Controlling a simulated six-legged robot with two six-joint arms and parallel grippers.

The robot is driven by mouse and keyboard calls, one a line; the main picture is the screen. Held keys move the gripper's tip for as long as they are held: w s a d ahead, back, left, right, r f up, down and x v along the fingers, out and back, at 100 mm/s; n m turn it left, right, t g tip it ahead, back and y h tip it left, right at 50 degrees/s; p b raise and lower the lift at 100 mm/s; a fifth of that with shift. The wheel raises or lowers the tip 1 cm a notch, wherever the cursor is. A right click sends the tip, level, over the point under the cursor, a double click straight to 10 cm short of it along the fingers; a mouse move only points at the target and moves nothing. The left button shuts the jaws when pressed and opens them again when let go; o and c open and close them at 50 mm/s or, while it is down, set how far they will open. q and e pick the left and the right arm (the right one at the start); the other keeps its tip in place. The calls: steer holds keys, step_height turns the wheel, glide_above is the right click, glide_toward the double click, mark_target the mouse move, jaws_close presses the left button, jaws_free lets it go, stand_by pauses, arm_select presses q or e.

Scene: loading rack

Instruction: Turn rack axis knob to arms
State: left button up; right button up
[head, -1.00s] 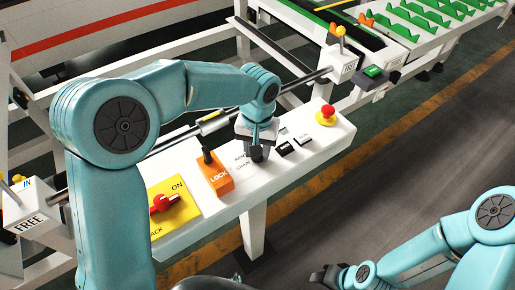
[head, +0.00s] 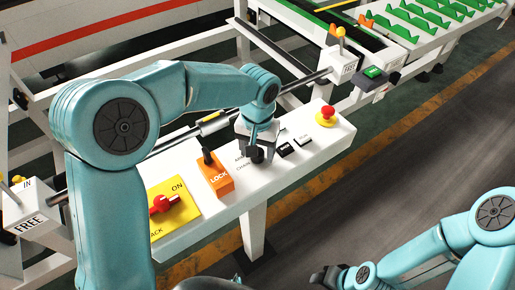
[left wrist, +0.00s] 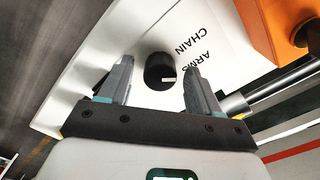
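The axis knob (left wrist: 160,70) is a black round knob on the white panel, with a white mark on its face that points right in the left wrist view. The printed labels ARMS (left wrist: 193,60) and CHAIN (left wrist: 190,38) are right of it there. My left gripper (left wrist: 158,76) is open, one finger on each side of the knob, with a visible gap on both sides. In the head view my left gripper (head: 257,148) is over the panel, and the knob (head: 256,156) shows between its fingers. My right gripper (head: 325,276) is low in the head view, away from the panel; its opening is unclear.
An orange LOCK block (head: 216,178) with a black lever stands left of the knob. A yellow plate (head: 178,204) with a red switch is farther left. Small black buttons (head: 286,149) and a red stop button (head: 327,112) are on the right. A bar (head: 165,143) runs behind the panel.

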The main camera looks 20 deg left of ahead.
arm_select(q)
step_height(320, 180, up, 16)
steer(key=shift+r, duration=0.2)
stand_by(0.4)
steer(key=shift+s+f, duration=0.1)
